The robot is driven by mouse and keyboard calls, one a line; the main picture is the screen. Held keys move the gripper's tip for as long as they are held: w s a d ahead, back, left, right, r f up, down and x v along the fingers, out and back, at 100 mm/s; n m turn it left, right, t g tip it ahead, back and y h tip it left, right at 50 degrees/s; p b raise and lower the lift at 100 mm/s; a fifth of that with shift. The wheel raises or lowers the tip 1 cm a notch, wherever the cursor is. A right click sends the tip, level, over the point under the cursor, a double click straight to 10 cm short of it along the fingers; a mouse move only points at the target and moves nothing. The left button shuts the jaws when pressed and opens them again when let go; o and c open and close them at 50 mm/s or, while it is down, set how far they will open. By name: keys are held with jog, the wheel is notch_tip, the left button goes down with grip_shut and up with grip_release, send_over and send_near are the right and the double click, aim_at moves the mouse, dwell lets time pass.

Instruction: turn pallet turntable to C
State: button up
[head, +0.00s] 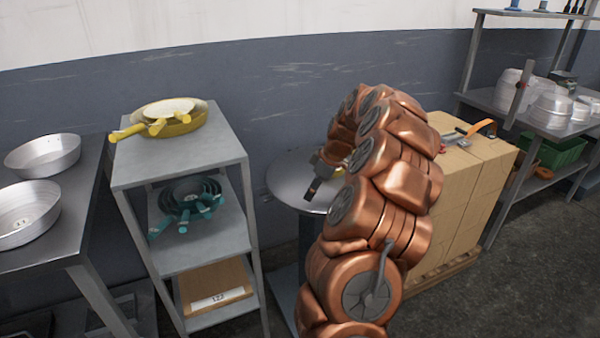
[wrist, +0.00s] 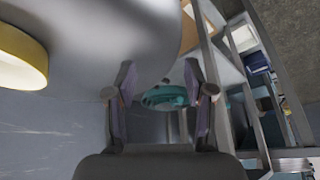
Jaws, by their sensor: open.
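A round grey turntable top (head: 290,178) stands on a pedestal between the shelf unit and the boxes, partly hidden behind my copper arm. My gripper (head: 316,188) is over or beside the disc, and its jaws are open and empty. In the wrist view the open fingers (wrist: 160,88) stand at the edge of a large grey surface (wrist: 110,45), apparently the disc. I cannot tell whether they touch it. A round yellow thing (wrist: 22,62) shows at that view's left, and a bit of yellow shows behind my arm in the head view. No letter C is readable.
A grey shelf unit (head: 180,165) left of the turntable holds yellow pans (head: 172,120), teal pans (head: 188,198) and a cardboard box (head: 215,285). Stacked cardboard boxes (head: 475,180) stand right of my arm. Metal pans (head: 45,155) lie on the left table. A wall is close behind.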

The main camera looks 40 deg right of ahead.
jog(key=a+r, duration=0.3)
jog(key=r, duration=0.4)
jog(key=shift+s+a+p, duration=0.3)
jog(key=shift+s+p, duration=0.05)
jog(key=shift+p, duration=0.1)
jog(key=shift+r, duration=0.1)
jog(key=shift+c, duration=0.2)
